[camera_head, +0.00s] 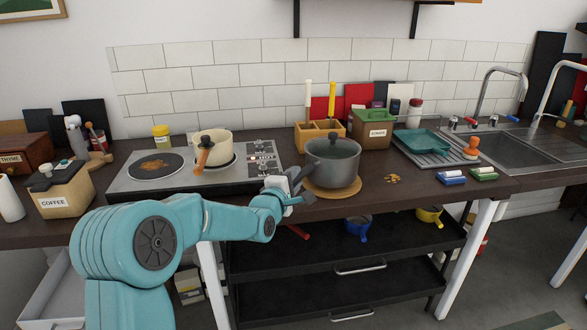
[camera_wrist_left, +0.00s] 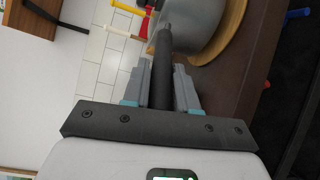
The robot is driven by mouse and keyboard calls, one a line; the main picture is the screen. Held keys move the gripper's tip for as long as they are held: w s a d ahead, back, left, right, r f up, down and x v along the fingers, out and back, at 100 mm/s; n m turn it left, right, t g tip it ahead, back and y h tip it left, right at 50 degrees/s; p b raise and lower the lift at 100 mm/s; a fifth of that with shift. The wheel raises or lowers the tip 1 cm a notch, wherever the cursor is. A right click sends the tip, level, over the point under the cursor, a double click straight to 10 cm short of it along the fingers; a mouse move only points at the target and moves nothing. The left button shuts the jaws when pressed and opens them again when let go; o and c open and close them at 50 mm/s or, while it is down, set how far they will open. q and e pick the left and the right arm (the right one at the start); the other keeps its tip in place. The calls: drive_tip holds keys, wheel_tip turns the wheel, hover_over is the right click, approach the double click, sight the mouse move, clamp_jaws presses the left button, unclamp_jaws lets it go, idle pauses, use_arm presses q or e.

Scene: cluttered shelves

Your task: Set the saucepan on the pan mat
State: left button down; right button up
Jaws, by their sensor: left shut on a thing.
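In the left wrist view the dark handle (camera_wrist_left: 161,70) lies between the two fingers of my left gripper (camera_wrist_left: 160,85). The pan body (camera_wrist_left: 200,22) and the mat's edge (camera_wrist_left: 232,30) show beyond. My right gripper is not in view.
A cream pot (camera_head: 212,149) stands on the hob (camera_head: 190,175) to the left. A wooden utensil box (camera_head: 320,135) and a brown canister (camera_head: 372,132) stand behind the saucepan. Small yellow-brown pieces (camera_head: 392,178) lie right of the mat.

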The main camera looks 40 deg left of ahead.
use_arm(q)
drive_tip(key=shift+w+a+f, duration=0.1)
drive_tip(key=shift+f, duration=0.4)
drive_tip(key=shift+r, duration=0.1)
drive_tip(key=c, duration=1)
unclamp_jaws()
drive_tip(key=shift+f, duration=0.45)
drive_tip(key=shift+o, duration=0.6)
drive_tip(key=shift+s+r, duration=0.1)
drive_tip(key=shift+s, duration=0.1)
